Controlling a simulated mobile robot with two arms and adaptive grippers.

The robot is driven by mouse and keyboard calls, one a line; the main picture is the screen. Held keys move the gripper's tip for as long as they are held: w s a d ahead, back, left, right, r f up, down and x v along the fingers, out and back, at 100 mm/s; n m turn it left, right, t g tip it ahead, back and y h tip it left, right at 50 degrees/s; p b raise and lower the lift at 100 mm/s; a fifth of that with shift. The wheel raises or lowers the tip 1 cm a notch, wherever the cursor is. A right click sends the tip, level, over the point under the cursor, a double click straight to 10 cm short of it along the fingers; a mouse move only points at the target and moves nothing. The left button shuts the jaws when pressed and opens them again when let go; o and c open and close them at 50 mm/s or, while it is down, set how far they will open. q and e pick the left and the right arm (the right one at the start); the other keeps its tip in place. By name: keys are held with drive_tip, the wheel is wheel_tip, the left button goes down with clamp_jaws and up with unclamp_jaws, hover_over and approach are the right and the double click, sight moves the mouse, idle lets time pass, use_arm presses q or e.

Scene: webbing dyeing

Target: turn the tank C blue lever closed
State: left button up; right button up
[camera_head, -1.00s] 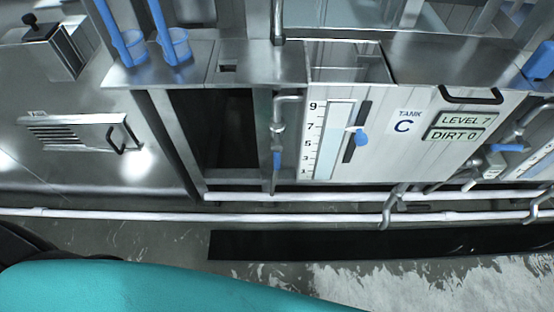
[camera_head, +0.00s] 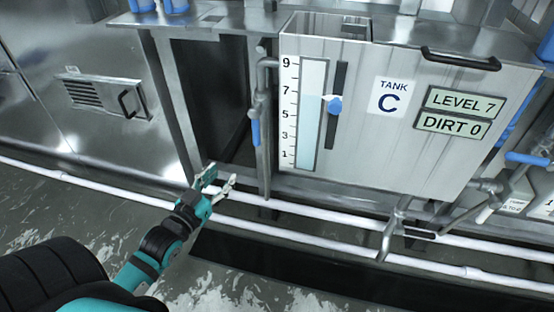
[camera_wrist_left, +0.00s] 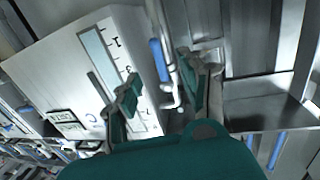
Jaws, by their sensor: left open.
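Tank C (camera_head: 385,150) is a pale metal tank with a level scale and a "TANK C" label. A blue lever (camera_head: 255,128) hangs upright on the pipe just left of the tank. It also shows in the left wrist view (camera_wrist_left: 159,60), between the finger directions and beyond the fingertips. My left gripper (camera_head: 221,180) is open and empty, below and left of the lever, apart from it. Its two fingers show in the left wrist view (camera_wrist_left: 157,72). My right gripper is not in view.
A blue knob (camera_head: 335,105) sits on a slot beside the scale. Signs read LEVEL 7 (camera_head: 462,101) and DIRT 0 (camera_head: 453,125). White pipes (camera_head: 310,222) run low along the front. Another blue handle (camera_head: 527,158) is at the right. A dark opening (camera_head: 212,95) lies left of the lever.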

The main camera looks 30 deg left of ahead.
sight(254, 135)
use_arm(q)
drive_tip(key=shift+t, duration=0.3)
drive_tip(key=w, duration=0.5)
drive_tip(key=w+r+b, duration=0.1)
drive_tip(key=w, duration=0.4)
drive_tip(key=w+r+b, duration=0.1)
drive_tip(key=w, duration=0.4)
drive_tip(key=shift+w+d+r, duration=0.1)
drive_tip(key=shift+w, duration=0.3)
drive_tip(key=shift+w+b, duration=0.3)
drive_tip(key=shift+w, duration=0.4)
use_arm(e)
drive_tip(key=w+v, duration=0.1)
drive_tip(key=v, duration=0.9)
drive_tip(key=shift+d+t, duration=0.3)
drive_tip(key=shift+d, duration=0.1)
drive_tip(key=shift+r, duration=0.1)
use_arm(q)
drive_tip(key=shift+c, duration=0.3)
clamp_jaws()
drive_tip(key=shift+w, duration=0.1)
